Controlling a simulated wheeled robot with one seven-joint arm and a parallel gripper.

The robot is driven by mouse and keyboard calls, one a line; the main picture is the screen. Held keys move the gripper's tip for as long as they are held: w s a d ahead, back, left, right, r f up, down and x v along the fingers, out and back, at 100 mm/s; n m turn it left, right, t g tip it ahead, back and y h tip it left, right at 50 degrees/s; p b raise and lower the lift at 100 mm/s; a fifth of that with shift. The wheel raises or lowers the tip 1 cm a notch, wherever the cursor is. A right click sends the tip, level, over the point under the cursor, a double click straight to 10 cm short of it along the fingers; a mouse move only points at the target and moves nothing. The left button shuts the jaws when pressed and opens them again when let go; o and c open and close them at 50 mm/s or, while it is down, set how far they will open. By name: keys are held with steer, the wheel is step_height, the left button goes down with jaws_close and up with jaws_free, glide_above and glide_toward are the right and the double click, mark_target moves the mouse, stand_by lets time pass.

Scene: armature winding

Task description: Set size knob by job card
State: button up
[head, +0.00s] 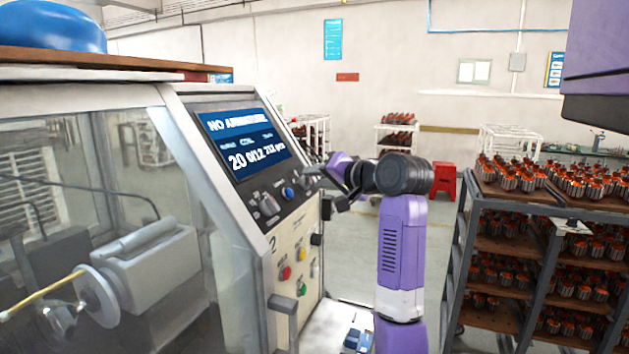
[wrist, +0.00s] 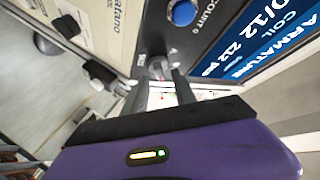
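The winding machine's sloped control panel (head: 262,170) carries a lit blue screen (head: 245,143) reading "NO ARMATURE" and "20 0/12 212 grs". A grey knob (head: 268,206) and a blue knob (head: 288,193) sit below it. The blue knob (wrist: 183,12) also shows in the wrist view, beside the word "COUNT". My gripper (head: 322,181) is at the panel's right end. In the wrist view its two fingers (wrist: 160,76) stand apart, with a small grey knob (wrist: 158,66) at their tips. I cannot tell whether they touch it. No job card is clearly readable.
A cream lower panel (head: 296,262) has coloured buttons and black knobs. A clear guard (head: 150,200) covers the winder on the left. A rack of armatures (head: 510,240) stands at right. A red stool (head: 444,181) is behind my arm. Open floor lies between.

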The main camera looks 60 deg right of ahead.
steer(key=b+v, duration=0.1)
steer(key=v, duration=0.5)
steer(key=shift+s, duration=0.1)
stand_by(0.5)
